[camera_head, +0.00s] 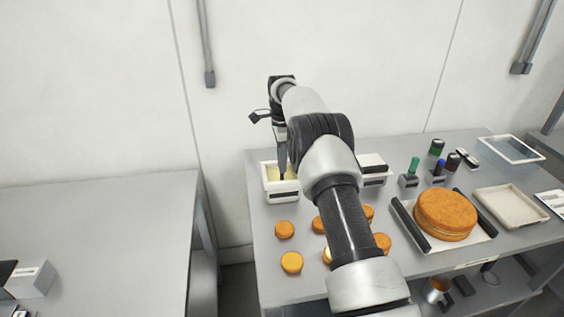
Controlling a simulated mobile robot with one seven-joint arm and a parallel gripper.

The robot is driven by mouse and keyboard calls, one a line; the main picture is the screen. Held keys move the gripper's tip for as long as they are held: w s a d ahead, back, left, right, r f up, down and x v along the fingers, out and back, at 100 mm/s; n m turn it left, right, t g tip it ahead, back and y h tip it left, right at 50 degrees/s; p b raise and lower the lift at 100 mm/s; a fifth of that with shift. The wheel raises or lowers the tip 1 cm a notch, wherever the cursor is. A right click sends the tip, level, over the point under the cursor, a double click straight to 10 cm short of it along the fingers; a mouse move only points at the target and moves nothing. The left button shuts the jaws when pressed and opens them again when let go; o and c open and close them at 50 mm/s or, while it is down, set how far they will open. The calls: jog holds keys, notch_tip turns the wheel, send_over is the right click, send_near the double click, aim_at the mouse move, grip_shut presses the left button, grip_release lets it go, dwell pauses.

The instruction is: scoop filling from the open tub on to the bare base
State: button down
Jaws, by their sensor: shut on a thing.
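The open tub (282,194) is a white box with pale yellow filling (276,172) inside, at the left rear of the table. My gripper (281,150) points down over this tub. It is shut on a dark, slim tool, seemingly the scoop, whose lower end is at or in the filling; I cannot tell how deep. Small orange-brown rounds stand in front of the tub, including one at the left (285,229) and one nearer the front (291,262). Another round (327,256) shows a pale yellow patch and is partly behind my arm. I cannot tell which round is the bare base.
A large orange round (446,213) sits between dark bars. An empty pale tray (510,207), small stamp-like items (413,166) and a glass-topped frame (513,149) lie farther right. My arm hides the table's middle.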

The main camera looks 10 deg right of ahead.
jog(key=shift+r, duration=0.15)
notch_tip(320, 180, up, 3)
jog(key=p, duration=0.3)
jog(key=shift+r, duration=2.7)
